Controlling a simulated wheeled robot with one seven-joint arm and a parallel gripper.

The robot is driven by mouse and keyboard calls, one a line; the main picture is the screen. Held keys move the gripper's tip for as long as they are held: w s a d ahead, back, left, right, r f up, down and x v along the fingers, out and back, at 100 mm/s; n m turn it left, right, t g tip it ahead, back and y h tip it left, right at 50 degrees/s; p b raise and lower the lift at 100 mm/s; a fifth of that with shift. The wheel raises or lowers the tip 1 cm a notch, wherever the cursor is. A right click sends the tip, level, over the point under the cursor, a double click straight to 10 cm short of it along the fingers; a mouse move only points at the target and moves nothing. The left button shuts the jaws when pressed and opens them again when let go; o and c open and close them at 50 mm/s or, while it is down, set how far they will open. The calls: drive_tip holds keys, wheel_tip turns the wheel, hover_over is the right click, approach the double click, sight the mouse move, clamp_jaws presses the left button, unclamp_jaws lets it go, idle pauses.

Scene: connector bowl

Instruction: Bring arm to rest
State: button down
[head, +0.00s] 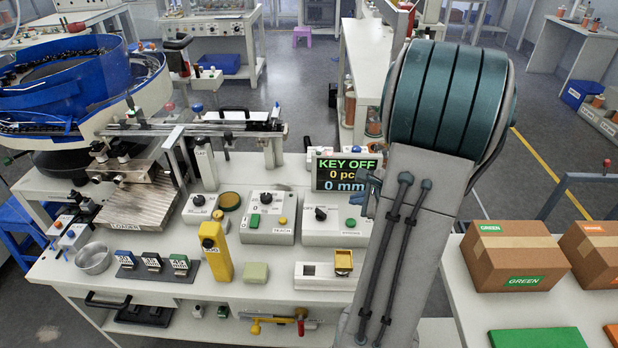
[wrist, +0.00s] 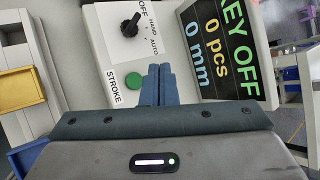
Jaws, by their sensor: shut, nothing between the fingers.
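My arm rises through the right middle of the head view. My gripper (wrist: 158,86) shows in the wrist view with its two dark blue fingers together and nothing between them. In the head view the gripper (head: 368,190) is partly hidden behind my arm, beside the display. In the wrist view the fingers appear in front of the stroke control box (wrist: 112,40), near its green button (wrist: 134,81). The display (wrist: 222,45) reads KEY OFF, 0 pcs and 0 mm; it also shows in the head view (head: 346,172).
A blue bowl feeder (head: 70,55) stands at the back left of the white bench (head: 130,280). A yellow device (head: 215,252), a metal cup (head: 93,258) and the TEACH box (head: 268,215) sit on it. Cardboard boxes (head: 513,257) stand on the right table. Floor shows behind that table.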

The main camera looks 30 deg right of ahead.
drive_tip(key=a+r+n+g+y, duration=0.1)
drive_tip(key=a+r+n, duration=0.15)
drive_tip(key=a, duration=0.25)
drive_tip(key=a+r+n+g+y, duration=0.1)
drive_tip(key=a+n, duration=0.3)
drive_tip(key=a, duration=0.2)
drive_tip(key=s+a+r+n+g+h, duration=0.1)
drive_tip(key=s+a+r+n+g, duration=0.1)
drive_tip(key=s+a+n, duration=0.4)
drive_tip(key=s+a+r+n+g+h, duration=0.2)
drive_tip(key=s+a+r+n, duration=0.3)
drive_tip(key=a+n, duration=0.4)
drive_tip(key=s+n, duration=0.1)
drive_tip(key=n, duration=0.2)
drive_tip(key=shift+s+a+h, duration=0.25)
drive_tip(key=shift+h, duration=0.05)
drive_tip(key=shift+n, duration=0.25)
idle(1.8)
